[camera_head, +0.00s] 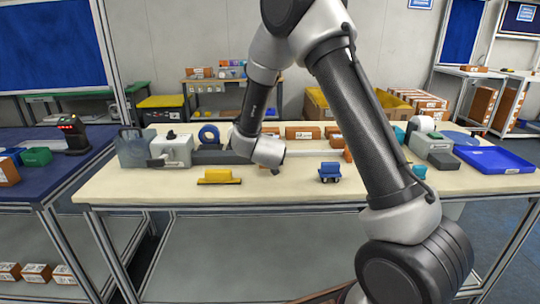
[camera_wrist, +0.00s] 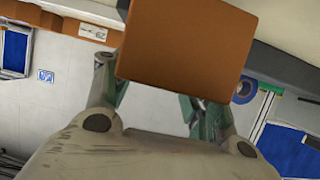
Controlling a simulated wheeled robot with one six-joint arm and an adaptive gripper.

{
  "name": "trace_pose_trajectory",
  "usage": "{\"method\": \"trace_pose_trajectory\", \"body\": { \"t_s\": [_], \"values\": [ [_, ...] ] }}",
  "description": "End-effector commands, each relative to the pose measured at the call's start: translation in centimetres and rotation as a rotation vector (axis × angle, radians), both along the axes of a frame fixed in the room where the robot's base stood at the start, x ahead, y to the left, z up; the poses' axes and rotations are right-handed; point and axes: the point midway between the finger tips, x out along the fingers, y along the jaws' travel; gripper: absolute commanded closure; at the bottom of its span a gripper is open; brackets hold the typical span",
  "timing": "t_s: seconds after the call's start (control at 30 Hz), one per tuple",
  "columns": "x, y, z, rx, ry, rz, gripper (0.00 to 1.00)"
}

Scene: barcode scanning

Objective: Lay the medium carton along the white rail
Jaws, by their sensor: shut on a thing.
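An orange-brown carton (camera_wrist: 185,42) fills the upper middle of the wrist view, with a plain face toward the camera. My gripper (camera_wrist: 158,88) is shut on it, with a finger at each side. In the head view my wrist is over the left-middle of the beige worktable (camera_head: 150,190); the gripper's fingers and the held carton are hidden behind it. Several other brown cartons (camera_head: 302,132) with white labels stand along the back of the table, and one labelled carton (camera_wrist: 92,30) shows at the upper left of the wrist view. I cannot make out the white rail clearly.
A yellow block (camera_head: 219,177) and a blue item (camera_head: 329,172) are on the table front. A blue tape roll (camera_head: 208,134) and a white device (camera_head: 172,150) are at left. A blue tray (camera_head: 495,158) is at right. The front middle has free room.

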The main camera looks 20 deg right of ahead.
Motion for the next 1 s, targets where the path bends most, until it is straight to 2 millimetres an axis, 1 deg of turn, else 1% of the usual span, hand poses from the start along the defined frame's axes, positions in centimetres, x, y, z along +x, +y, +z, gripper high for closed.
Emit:
{"method": "trace_pose_trajectory", "body": {
  "t_s": [0.03,0.1,0.17,0.57,0.6,0.7,1.0],
  "values": [
    [-0.1,0.0,-1.0,-0.002,0.004,0.000,0.86],
    [0.0,0.0,-2.0,-0.002,0.003,0.000,0.86],
    [0.0,0.0,-2.6,-0.001,0.001,0.001,0.86],
    [0.0,0.0,-3.0,0.000,0.000,0.000,0.86],
    [0.0,0.0,-3.1,0.000,0.000,0.000,0.40],
    [0.0,0.0,-3.0,0.000,0.001,0.000,0.24],
    [0.0,0.0,-3.0,0.000,0.001,0.000,0.24]
  ]
}}
